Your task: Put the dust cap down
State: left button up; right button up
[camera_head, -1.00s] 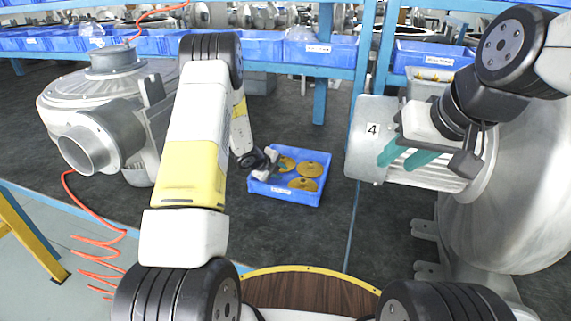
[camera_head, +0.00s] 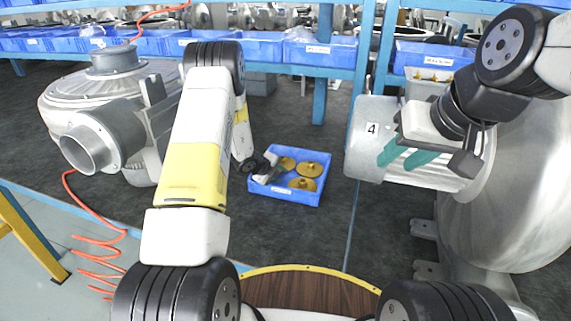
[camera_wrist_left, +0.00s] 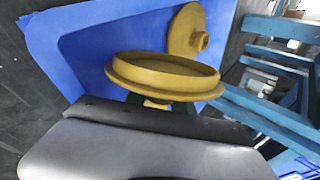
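A blue tray (camera_head: 272,196) on the dark floor mat holds yellow round dust caps, among them one at the right (camera_head: 309,170) and one at the front (camera_head: 303,185). My left gripper (camera_head: 272,161) reaches in over the tray's left side. In the left wrist view a yellow dust cap (camera_wrist_left: 165,75) sits at the green fingertips, its stem between them, its open side facing away. It is turned differently from another cap (camera_wrist_left: 187,32) behind it. The fingers are mostly hidden by the cap and gripper body. My right gripper (camera_head: 405,157) is open and empty, its green fingers apart.
A grey blower housing (camera_head: 100,115) stands at the left. A large metal blower with a motor marked 4 (camera_head: 373,129) stands at the right, behind my right gripper. Blue shelving with bins (camera_head: 320,50) crosses the back. The mat in front of the tray is clear.

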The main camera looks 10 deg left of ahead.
pick_arm(q)
jog(key=shift+s+f, duration=0.3)
jog(key=shift+f, duration=0.2)
jog(key=shift+r, duration=0.3)
jog(key=v, duration=1.1)
jog(key=shift+w+a+r, duration=0.1)
jog(key=shift+r, duration=0.45)
jog(key=s+d+r+m+h, duration=0.1)
jog(key=s+d+r+m, duration=0.25)
jog(key=r+m, duration=0.35)
jog(key=s+d+r+m+g+h, duration=0.1)
jog(key=s+d+r+m, duration=0.25)
jog(key=r+m, duration=0.3)
jog(key=s+d+r+m+h, duration=0.1)
jog(key=s+d+r+m, duration=0.1)
jog(key=s+r+m, duration=0.35)
jog(key=s+a+r+m+y, duration=0.2)
jog(key=s+a+r+m, duration=0.1)
jog(key=s+m, duration=0.7)
jog(key=s+a+r+m+y, duration=0.3)
jog(key=s+r+m, duration=0.3)
jog(key=m, duration=1.2)
jog(key=s, duration=0.4)
jog(key=shift+s+a+r+m+g+y, duration=0.2)
jog(key=shift+s+m+g+y, duration=0.1)
jog(key=shift+m, duration=0.1)
